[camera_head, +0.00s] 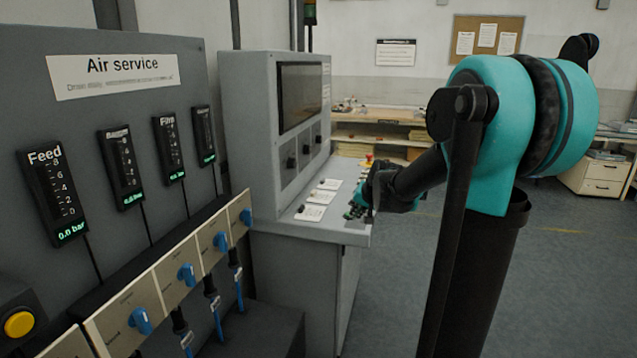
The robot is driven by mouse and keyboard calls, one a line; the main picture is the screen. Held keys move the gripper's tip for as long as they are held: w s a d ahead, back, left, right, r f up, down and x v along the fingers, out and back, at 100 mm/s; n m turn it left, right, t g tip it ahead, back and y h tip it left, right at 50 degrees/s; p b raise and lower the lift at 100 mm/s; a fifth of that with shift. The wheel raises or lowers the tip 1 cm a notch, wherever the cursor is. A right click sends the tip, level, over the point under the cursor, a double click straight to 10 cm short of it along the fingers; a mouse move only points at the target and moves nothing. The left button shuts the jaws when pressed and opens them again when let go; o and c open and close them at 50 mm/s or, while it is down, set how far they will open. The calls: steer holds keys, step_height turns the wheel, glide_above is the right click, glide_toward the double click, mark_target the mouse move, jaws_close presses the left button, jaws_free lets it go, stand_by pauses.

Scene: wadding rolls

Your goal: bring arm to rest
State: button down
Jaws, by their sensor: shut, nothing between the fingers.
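My arm, teal and black, rises at the right of the head view and bends left at its top joint. My gripper (362,203) is at the far end of the forearm, beside the sloped desk of the grey control console (297,225). The gripper is small in the view and partly hidden by my own forearm and wrist. Its fingers look shut, and I see nothing held in them. I cannot tell whether the fingertips touch the console desk.
The grey Air service panel (120,78) fills the left, with several blue knobs (186,274) and a yellow button (18,324). A wooden workbench (385,122) stands behind. White drawers (596,178) stand at the right. The floor (560,270) right of my arm is clear.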

steer(key=s+d+f+n+g, duration=0.1)
steer(key=s+f, duration=0.3)
steer(key=s, duration=0.6)
steer(key=s+d+f+n+g+h, duration=0.1)
steer(key=s+f, duration=0.4)
steer(key=s, duration=0.6)
steer(key=s+d+f+n+g+h, duration=0.1)
steer(key=s+f, duration=0.4)
steer(key=s, duration=0.5)
steer(key=shift+s+d+n, duration=0.2)
steer(key=shift+n, duration=0.3)
steer(key=shift+f, duration=0.1)
